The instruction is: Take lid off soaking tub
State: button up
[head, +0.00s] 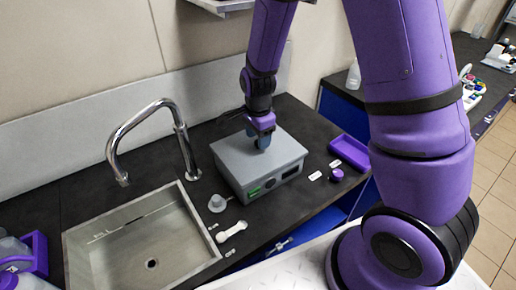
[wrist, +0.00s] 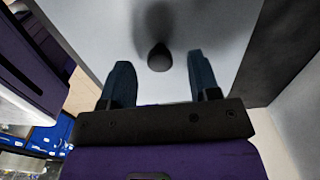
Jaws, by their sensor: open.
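The soaking tub appears to be the grey box (head: 263,187) with a green display, standing on the dark counter right of the sink. Its flat grey lid (head: 235,157) is on top and fills much of the wrist view (wrist: 100,35). A dark rounded knob (wrist: 158,58) stands on the lid. My gripper (head: 262,142) is over the lid, pointing down. In the wrist view its two blue fingers (wrist: 162,75) are apart, with the knob between and slightly beyond their tips. I cannot tell whether they touch it. The arm hides the knob in the head view.
A sink (head: 150,240) with a curved tap (head: 150,105) lies left of the box. A grey round item (head: 217,203) and a white spoon-like item (head: 232,231) lie in front. A purple tray (head: 349,152) and a small purple pot (head: 337,175) are to the right.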

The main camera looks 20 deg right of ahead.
jog(key=shift+f, duration=1.15)
grip_shut()
jog(key=shift+r, duration=0.25)
